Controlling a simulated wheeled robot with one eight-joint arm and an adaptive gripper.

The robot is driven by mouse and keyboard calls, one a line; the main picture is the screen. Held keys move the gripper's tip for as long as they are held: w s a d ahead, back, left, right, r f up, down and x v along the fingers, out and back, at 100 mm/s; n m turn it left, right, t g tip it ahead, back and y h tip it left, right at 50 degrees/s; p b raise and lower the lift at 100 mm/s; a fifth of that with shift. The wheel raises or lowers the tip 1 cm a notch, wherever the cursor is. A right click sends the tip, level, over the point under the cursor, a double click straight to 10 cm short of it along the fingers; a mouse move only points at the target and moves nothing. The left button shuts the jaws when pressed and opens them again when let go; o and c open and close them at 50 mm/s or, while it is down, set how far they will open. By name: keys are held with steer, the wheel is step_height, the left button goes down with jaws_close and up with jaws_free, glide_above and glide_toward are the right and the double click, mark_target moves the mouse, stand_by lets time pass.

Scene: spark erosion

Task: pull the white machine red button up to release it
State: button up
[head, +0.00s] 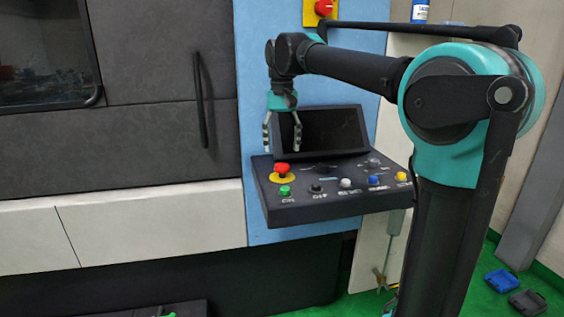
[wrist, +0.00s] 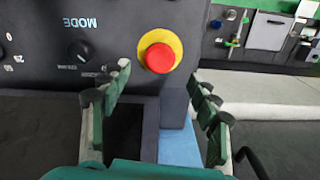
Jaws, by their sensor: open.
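The red button (head: 282,168) is a mushroom knob on a yellow disc, at the left back of a dark control panel (head: 330,208) on the machine. In the head view my gripper (head: 282,148) hangs fingers-down above the button, in front of the panel's dark screen. In the wrist view the same red button (wrist: 160,57) shows beyond and roughly between the fingertips of my gripper (wrist: 159,76). The fingers are spread, with nothing between them. I see no contact with the button. Whether the knob is pressed in cannot be told.
A green button (head: 284,190), a blue button (head: 373,181) and a yellow button (head: 401,177) sit on the panel near it. The tilted screen (head: 335,130) stands close behind. Another red knob (head: 324,7) on a yellow box is higher up.

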mark_target(282, 165)
step_height(282, 165, down, 6)
steer(key=shift+r, duration=0.1)
stand_by(0.4)
